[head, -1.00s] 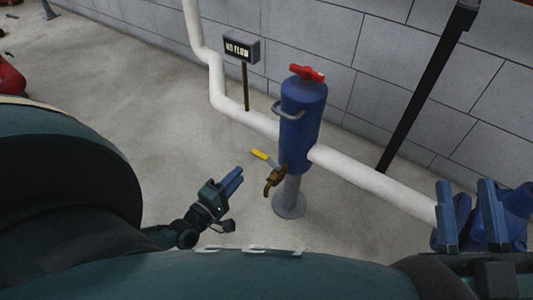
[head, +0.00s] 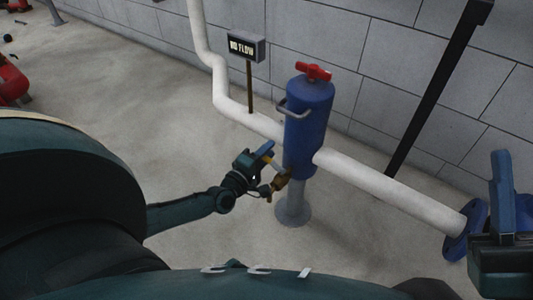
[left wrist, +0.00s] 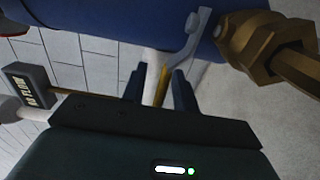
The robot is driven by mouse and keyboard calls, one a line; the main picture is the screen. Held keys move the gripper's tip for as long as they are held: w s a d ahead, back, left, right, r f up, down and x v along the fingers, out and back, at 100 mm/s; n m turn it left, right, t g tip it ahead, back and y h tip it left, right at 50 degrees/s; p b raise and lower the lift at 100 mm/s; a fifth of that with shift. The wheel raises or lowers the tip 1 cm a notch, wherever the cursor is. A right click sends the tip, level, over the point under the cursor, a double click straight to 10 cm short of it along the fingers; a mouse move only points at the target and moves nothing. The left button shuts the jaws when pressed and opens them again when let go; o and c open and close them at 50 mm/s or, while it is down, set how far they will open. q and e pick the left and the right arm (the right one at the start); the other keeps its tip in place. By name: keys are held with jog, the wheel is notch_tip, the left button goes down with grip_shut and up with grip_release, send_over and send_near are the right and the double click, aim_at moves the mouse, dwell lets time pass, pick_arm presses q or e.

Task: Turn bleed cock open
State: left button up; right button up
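The bleed cock is a brass tap (head: 280,181) low on the side of a blue cylinder (head: 308,120); its brass body (left wrist: 262,50) is large in the left wrist view. Its lever has a grey arm and a yellow grip (left wrist: 162,80). My left gripper (head: 267,156) is at the lever. In the left wrist view, its two fingers (left wrist: 158,90) stand on either side of the yellow grip, with gaps visible, so it is open around it. My right gripper (head: 502,190) is at the right edge, partly cut off; its finger gap cannot be made out.
A white pipe (head: 375,182) runs along the wall to a blue flange (head: 466,232). A red handle (head: 313,72) tops the cylinder.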

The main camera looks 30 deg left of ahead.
pick_arm(q)
grip_shut()
